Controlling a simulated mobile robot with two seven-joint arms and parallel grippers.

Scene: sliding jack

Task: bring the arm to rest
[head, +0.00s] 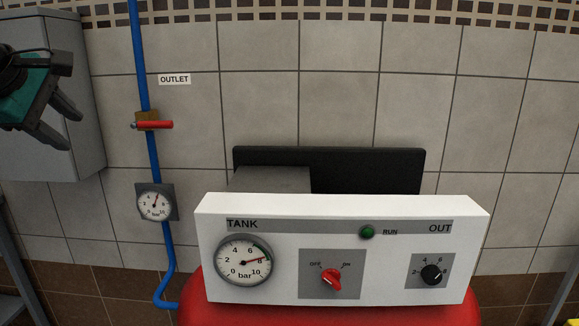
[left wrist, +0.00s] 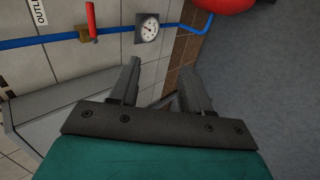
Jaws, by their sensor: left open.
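My left gripper (head: 60,122) is at the far left of the head view, in front of a grey cabinet. Its two dark fingers stand apart with nothing between them. The left wrist view also shows the open fingers (left wrist: 160,87), tilted against the wall and floor. The gripper is apart from the pipe and the panel. My right gripper is in neither view.
A grey cabinet (head: 85,110) hangs at left. A blue pipe (head: 137,50) carries a red-handled valve (head: 160,124) and a gauge (head: 155,202). A white control panel (head: 340,210) stands on a red tank (head: 380,315).

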